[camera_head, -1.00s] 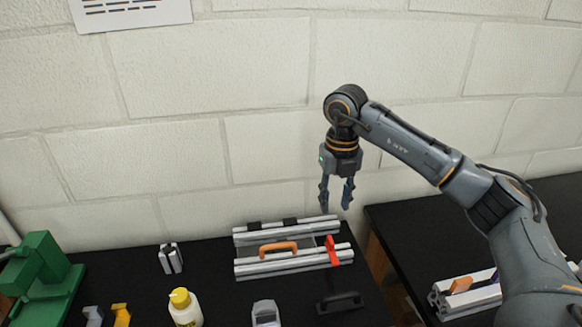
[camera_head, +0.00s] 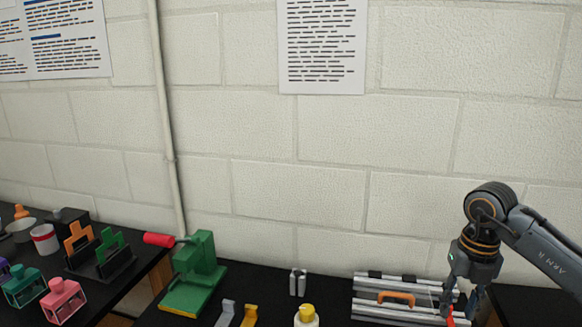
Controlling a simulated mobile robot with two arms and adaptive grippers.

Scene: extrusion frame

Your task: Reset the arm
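My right arm comes in from the right edge and hangs its gripper (camera_head: 461,302) downward over the right end of the aluminium extrusion frame (camera_head: 385,311). Its two fingers are apart, and I see nothing held between them. The frame has light rails and an orange handle (camera_head: 396,298), and it lies on the black bench. A red part (camera_head: 458,321) on the frame's right end is partly hidden by the gripper. My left gripper is not in view.
A green press (camera_head: 197,270) with a red handle stands left of centre. A yellow-capped bottle (camera_head: 306,316), a short metal profile (camera_head: 298,282) and grey and yellow brackets (camera_head: 250,315) stand on the bench. Another table at left holds coloured items. A wall is behind.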

